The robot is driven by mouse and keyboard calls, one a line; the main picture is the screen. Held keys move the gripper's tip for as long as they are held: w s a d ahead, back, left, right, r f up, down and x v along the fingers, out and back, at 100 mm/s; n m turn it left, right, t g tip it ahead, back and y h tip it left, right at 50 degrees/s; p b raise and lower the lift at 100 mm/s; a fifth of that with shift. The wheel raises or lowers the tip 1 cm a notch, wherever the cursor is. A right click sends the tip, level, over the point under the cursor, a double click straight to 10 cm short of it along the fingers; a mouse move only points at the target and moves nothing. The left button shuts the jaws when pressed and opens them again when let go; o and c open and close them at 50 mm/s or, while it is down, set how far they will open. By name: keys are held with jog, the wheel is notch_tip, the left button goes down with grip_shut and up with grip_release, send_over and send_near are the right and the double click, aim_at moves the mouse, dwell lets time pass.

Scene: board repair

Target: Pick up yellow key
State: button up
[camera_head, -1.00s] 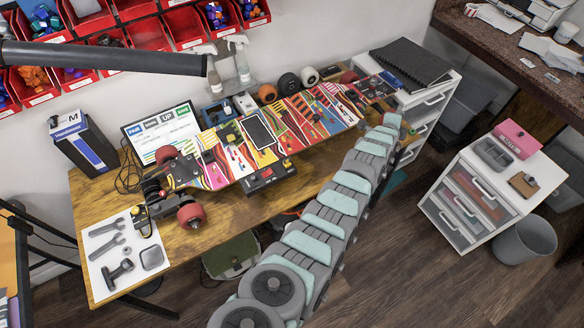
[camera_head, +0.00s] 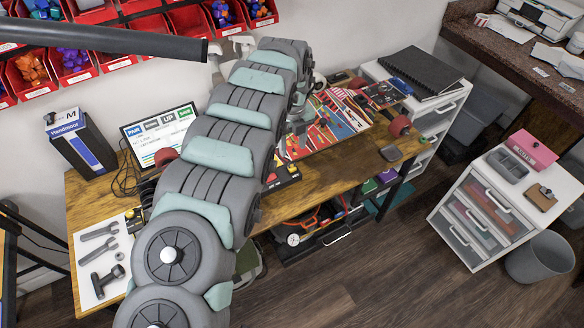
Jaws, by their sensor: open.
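I cannot make out a yellow key; my arm covers much of the table and small things are too small to tell. My gripper (camera_head: 299,138) hangs at the far end of my arm, pointing down over the colourful patterned board on the table. Its jaws are open, and part of it is hidden behind the arm.
The wooden table (camera_head: 345,175) has a dark flat item (camera_head: 390,153) at its right front. White drawer units (camera_head: 432,110) stand right. A white tool mat (camera_head: 90,262) lies at left. Red bins line the wall.

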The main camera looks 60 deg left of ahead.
aim_at(292, 162)
jog(key=f, duration=0.9)
jog(key=shift+s+d+p, duration=0.1)
jog(key=shift+s+p, duration=0.1)
jog(key=shift+p, duration=0.1)
grip_shut()
dwell(0.3)
